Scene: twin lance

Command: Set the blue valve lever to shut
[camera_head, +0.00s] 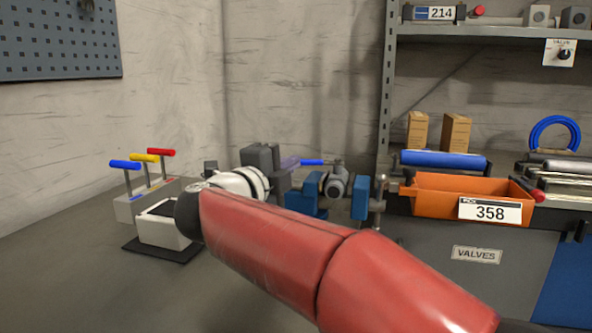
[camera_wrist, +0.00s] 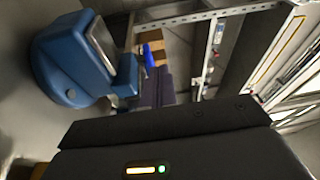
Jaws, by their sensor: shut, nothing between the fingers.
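The valve (camera_head: 337,184) sits between the blue jaws of a vise (camera_head: 304,196) in the middle of the head view. Its blue lever (camera_head: 313,162) points left from the valve, roughly level. My gripper (camera_head: 289,163), partly hidden behind my wrist, is at the lever's left end. It looks shut and empty; I cannot tell whether it touches the lever. In the wrist view a blue rounded vise body (camera_wrist: 68,62) fills the upper left, and a small blue piece, probably the lever (camera_wrist: 148,56), shows beside dark finger-like shapes.
Blue, yellow and red levers (camera_head: 125,164) stand on a grey box at left. A white block on a black mat (camera_head: 165,248) lies near my wrist. An orange bin (camera_head: 455,190) marked 358 and a blue roll (camera_head: 440,160) are right of the vise. A shelf post (camera_head: 385,100) rises behind.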

